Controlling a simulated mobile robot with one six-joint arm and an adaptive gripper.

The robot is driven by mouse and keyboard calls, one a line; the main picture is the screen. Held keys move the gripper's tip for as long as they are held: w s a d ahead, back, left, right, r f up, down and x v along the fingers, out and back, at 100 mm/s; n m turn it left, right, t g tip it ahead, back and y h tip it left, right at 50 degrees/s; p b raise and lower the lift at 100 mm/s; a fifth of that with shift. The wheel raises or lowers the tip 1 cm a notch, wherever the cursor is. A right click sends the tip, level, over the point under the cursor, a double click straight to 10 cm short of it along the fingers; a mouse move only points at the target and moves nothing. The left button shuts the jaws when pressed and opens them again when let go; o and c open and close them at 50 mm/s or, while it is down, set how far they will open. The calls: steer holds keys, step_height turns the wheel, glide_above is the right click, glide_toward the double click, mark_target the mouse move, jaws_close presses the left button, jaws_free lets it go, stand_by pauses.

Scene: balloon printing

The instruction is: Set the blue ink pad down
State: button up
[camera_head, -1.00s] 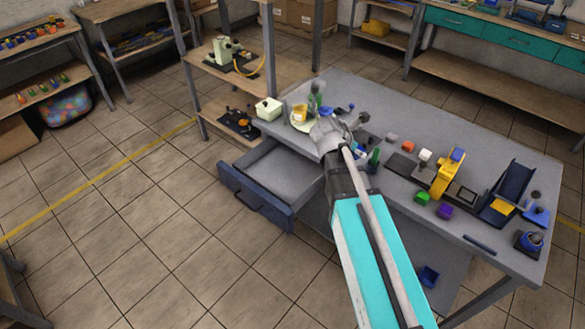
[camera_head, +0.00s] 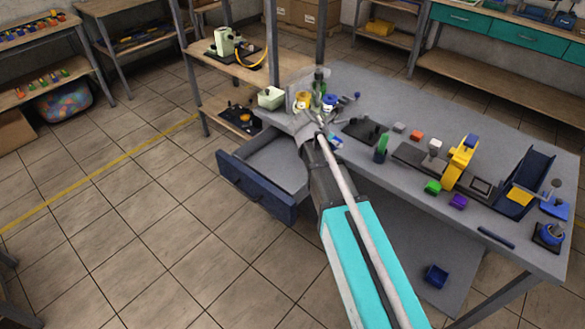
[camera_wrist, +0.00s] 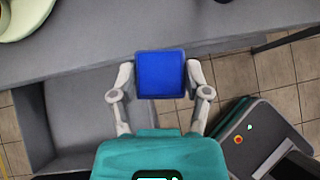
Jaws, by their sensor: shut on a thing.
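In the wrist view the blue ink pad (camera_wrist: 160,74) is a square blue block held between the two fingers of my gripper (camera_wrist: 163,80). The pad appears over the front edge of the grey table (camera_wrist: 225,30), with the open drawer (camera_wrist: 80,112) below and to the left. I cannot tell its exact height above the table. In the head view my gripper (camera_head: 313,122) is at the table's left front, above the drawer's right side. The pad cannot be made out there.
A pale box (camera_head: 271,97), a yellow item (camera_head: 303,99) and a dark green bottle (camera_head: 318,82) stand close behind my gripper. A green item (camera_head: 381,148) stands to the right. A yellow stamp press (camera_head: 460,161) and coloured blocks are further right. The blue drawer (camera_head: 254,187) juts out in front.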

steer(key=w+a+f+n+b, duration=0.1)
steer(key=w+a+f+b, duration=0.2)
steer(key=a+f+b, duration=0.1)
steer(key=w+a+f+y+b, duration=0.1)
steer(key=w+a+f+b, duration=0.2)
steer(key=a+f+b, duration=0.2)
steer(key=shift+a+f+n+t, duration=0.4)
steer(key=shift+a+f, duration=0.5)
steer(key=shift+a, duration=0.7)
steer(key=shift+b, duration=0.3)
steer(key=b, duration=0.6)
glide_above(300, 171)
steer(key=s+a, duration=0.2)
steer(key=f, duration=0.6)
steer(key=shift+d+f, duration=0.15)
steer(key=shift+d, duration=0.05)
steer(key=shift+f, duration=0.1)
steer(key=shift+f+b, duration=1.8)
steer(key=shift+b, duration=0.2)
steer(key=shift+f, duration=0.15)
steer(key=o, duration=1.2)
steer(key=shift+o, duration=0.2)
